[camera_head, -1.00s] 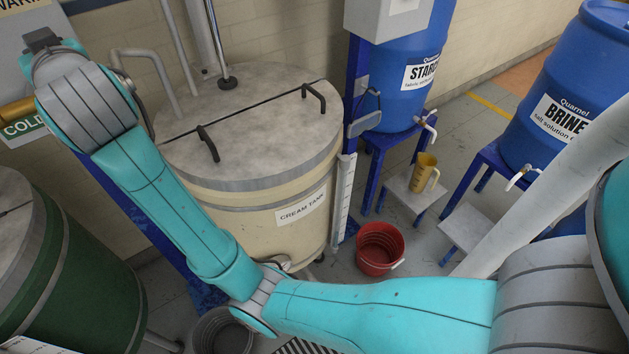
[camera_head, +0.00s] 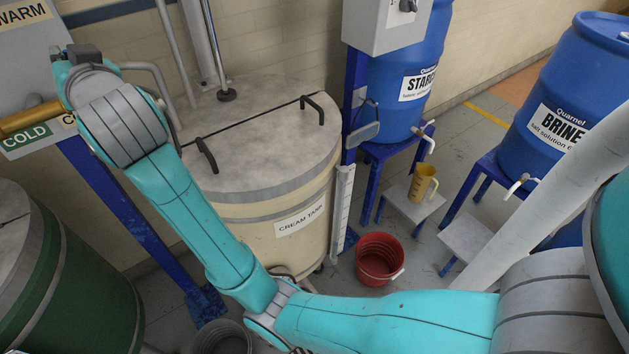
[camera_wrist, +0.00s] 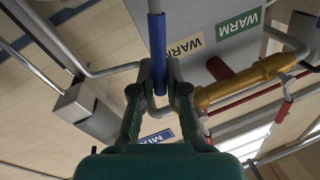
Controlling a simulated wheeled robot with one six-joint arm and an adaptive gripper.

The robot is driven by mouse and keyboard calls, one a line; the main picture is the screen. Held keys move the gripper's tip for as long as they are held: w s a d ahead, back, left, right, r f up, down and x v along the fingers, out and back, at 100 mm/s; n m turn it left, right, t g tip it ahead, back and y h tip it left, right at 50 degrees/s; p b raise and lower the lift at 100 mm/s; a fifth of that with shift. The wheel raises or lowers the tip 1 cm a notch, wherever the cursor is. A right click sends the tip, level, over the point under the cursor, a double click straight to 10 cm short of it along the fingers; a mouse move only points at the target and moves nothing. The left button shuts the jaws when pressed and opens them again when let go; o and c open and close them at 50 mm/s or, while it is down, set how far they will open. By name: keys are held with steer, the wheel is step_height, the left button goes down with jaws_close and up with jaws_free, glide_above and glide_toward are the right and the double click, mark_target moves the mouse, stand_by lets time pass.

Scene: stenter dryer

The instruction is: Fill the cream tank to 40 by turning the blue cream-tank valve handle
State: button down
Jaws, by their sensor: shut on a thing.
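The cream tank (camera_head: 262,232) stands in the middle of the head view, a cream drum with a grey lid and a "CREAM TANK" label. A white graduated strip (camera_head: 342,210) stands upright at its right side; I cannot read a level on it. In the wrist view a blue handle sleeve (camera_wrist: 157,48) on a grey rod runs up from between my fingers. My gripper (camera_wrist: 160,80) is shut on this blue handle near its lower end. In the head view my wrist hides the fingers and the handle, beside the pipes at upper left.
A yellow pipe (camera_wrist: 243,82) lies close right of my gripper in the wrist view, with "WARM" signs (camera_wrist: 240,20) behind. A green tank (camera_head: 85,290) is at lower left. A red bucket (camera_head: 378,262), starch barrel (camera_head: 395,110) and brine barrel (camera_head: 555,105) are to the right.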

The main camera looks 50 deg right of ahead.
steer(key=shift+d+f, duration=0.1)
steer(key=shift+d, duration=0.05)
steer(key=d+m, duration=0.1)
steer(key=f+m, duration=0.1)
steer(key=m, duration=0.1)
steer(key=s+d+m, duration=0.1)
steer(key=shift+d+f+m+t+h, duration=0.3)
steer(key=shift+d+f+m+h, duration=0.05)
steer(key=shift+m+h, duration=0.05)
steer(key=shift+s+d+f+m+h, duration=0.1)
steer(key=shift+d+f+m+h, duration=0.3)
steer(key=shift+m, duration=0.4)
steer(key=shift+s+d+f+m+h, duration=0.1)
steer(key=shift+d+f+m, duration=0.15)
steer(key=shift+f+m, duration=0.4)
steer(key=shift+s+d+f+m+h, duration=0.1)
steer(key=shift+d+f+m+h, duration=0.15)
steer(key=shift+m, duration=0.7)
steer(key=shift+d, duration=0.1)
